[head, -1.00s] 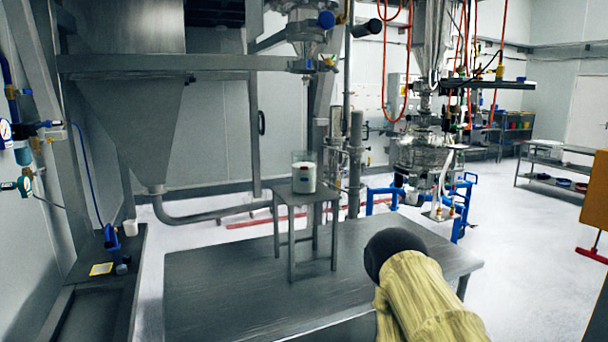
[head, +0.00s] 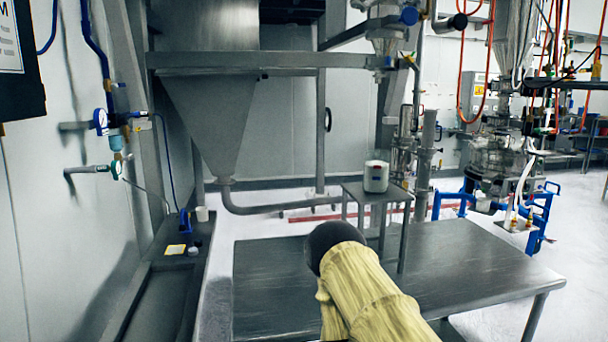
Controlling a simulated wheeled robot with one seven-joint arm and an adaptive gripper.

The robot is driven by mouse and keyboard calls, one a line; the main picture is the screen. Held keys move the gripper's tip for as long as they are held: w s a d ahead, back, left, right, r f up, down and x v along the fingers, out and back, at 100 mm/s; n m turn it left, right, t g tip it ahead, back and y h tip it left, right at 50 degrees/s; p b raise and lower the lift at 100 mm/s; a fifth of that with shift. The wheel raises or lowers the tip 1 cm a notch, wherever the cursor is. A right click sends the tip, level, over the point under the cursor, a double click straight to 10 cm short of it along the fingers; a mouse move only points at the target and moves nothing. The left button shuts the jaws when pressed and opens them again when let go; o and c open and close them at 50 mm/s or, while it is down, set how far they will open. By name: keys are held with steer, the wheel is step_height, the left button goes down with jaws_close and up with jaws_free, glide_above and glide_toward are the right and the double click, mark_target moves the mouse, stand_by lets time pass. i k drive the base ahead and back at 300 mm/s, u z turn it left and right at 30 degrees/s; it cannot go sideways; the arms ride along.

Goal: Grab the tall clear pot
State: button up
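No gripper fingers show.
The steel table (head: 470,265) is bare around the stand. A large hopper (head: 210,110) hangs behind it on the left. Pipes and glass equipment stand at right.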

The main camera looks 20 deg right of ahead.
mark_target(376, 162)
steer(key=u, duration=2.05)
steer(key=k, duration=2.1)
steer(key=z, duration=1.85)
steer(key=i, duration=0.5)
steer(key=u, duration=0.1)
